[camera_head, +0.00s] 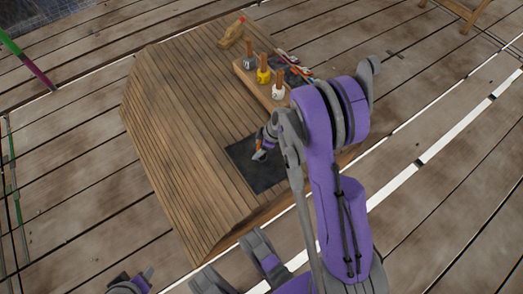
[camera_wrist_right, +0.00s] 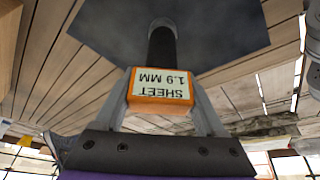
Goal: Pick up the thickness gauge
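The thickness gauge (camera_wrist_right: 161,85) has an orange body, a label reading "SHEET 1.9 MM" upside down, and a black cylindrical part reaching toward a dark mat. In the right wrist view its body sits between the two fingers of my right gripper (camera_wrist_right: 162,100), which appear to touch its sides. In the head view my right gripper (camera_head: 263,148) is over the dark mat (camera_head: 252,174), with a small orange bit of the gauge at its tips; most of the gauge is hidden there. My left gripper (camera_head: 138,281) is low at the bottom left, partly cut off, away from the gauge.
The mat lies on a slatted wooden platform (camera_head: 175,120). A wooden rack (camera_head: 247,80) behind the mat holds several wooden-handled pieces. Small tools (camera_head: 292,66) lie beside it. A wooden block with a red tip (camera_head: 232,33) stands at the back. The platform's left half is clear.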

